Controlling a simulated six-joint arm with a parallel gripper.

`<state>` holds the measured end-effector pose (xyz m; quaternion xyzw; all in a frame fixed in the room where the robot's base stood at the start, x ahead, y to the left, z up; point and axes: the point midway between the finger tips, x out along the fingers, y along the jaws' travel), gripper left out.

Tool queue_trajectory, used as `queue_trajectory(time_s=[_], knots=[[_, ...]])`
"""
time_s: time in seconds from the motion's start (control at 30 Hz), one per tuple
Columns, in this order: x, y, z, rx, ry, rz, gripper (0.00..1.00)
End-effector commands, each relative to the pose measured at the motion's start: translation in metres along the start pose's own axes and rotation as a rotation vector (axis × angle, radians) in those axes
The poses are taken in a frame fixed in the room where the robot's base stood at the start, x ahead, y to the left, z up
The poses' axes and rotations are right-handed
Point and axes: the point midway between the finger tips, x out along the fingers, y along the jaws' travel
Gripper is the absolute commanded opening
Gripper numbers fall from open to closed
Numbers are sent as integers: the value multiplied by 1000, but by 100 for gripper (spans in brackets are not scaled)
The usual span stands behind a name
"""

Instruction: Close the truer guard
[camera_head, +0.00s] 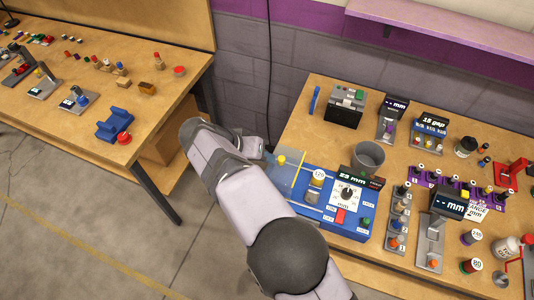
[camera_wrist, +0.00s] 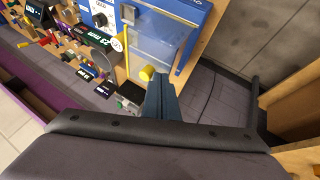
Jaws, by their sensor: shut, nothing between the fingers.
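The truer is a blue machine (camera_head: 318,223) at the front left of the right bench, with a dial and a "23 mm" display. Its guard looks like a clear panel (camera_head: 289,181) with a yellow knob (camera_head: 281,160), at the machine's left end. The wheel marked 120 (camera_head: 317,178) stands beside the panel, in plain view. In the wrist view the clear panel (camera_wrist: 152,42) and yellow knob (camera_wrist: 147,73) are just beyond my gripper (camera_wrist: 161,80). My gripper is shut and empty, close to the knob; I cannot tell if they touch. My arm partly hides the machine's front in the head view.
A grey cup (camera_head: 369,157) stands behind the machine. Small stands and bottles crowd the right side. A gap separates this bench from the left table (camera_head: 70,110).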

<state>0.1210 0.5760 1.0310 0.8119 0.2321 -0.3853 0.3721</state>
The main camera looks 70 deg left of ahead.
Motion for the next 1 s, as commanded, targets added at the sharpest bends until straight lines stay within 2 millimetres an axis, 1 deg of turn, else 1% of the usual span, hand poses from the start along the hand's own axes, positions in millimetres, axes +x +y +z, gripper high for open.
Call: queue_trajectory(time_s=[0.63,0.77,1.0], knots=[[5,7,2,1,-1,0,0],[11,17,5,2,-1,0,0],[25,49,14,3,0,0,0]])
